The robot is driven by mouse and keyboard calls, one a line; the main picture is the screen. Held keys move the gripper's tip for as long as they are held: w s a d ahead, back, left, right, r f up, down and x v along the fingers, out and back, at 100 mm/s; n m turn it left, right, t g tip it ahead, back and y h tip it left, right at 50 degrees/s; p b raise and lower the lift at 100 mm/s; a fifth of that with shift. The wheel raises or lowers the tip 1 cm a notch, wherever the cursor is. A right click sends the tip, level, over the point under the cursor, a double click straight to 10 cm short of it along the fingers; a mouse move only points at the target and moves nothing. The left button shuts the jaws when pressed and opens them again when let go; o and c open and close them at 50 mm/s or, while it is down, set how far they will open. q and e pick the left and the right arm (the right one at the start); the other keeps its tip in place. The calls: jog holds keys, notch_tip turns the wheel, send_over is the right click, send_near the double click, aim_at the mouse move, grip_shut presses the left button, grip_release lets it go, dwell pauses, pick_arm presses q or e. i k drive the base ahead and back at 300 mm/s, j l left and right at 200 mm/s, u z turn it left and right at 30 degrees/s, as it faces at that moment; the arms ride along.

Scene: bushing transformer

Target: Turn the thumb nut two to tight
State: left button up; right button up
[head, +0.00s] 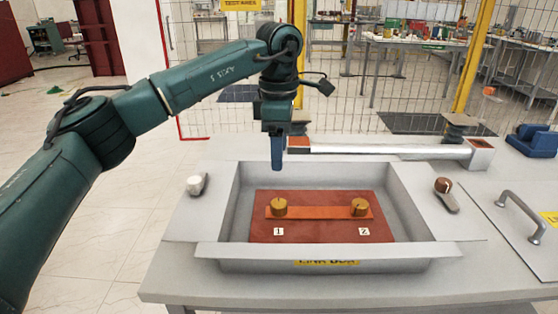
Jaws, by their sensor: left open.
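Thumb nut two (359,207) is a brass-coloured knob on the right end of a copper link bar (320,212), above the label "2". A like thumb nut one (279,207) sits on the left end, above the label "1". Both stand on a red-brown base plate (318,234) inside a grey link box (411,213). My left gripper (277,166) points down over the back left of the box, above and behind nut one, apart from both nuts. It is open and holds nothing that I can see. How tight nut two is cannot be told. My right gripper is not in view.
A white knob (195,185) is left of the box and a brown knob (444,186) right of it. A silver bar (390,150) lies behind. A lid with a handle (520,212) and a blue object (534,140) are at right.

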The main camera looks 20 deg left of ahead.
aim_at(359, 208)
jog(key=k, duration=1.5)
